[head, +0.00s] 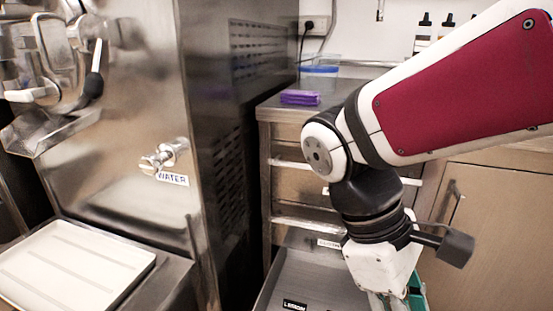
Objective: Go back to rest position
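My gripper (389,301) points down at the bottom edge of the head view, right of centre. Only its upper part shows. Its fingertips are cut off by the frame, so I cannot see whether it is open or holds anything. It hangs over or beside the right part of a grey tray (320,277). My arm reaches in from the right with the wrist bent downward.
A steel batch freezer (150,95) with a water tap (165,156) stands left. A white tray (75,265) lies before it. Behind my wrist is a steel drawer counter (285,118) with a purple item (300,97). A cabinet (490,205) stands right.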

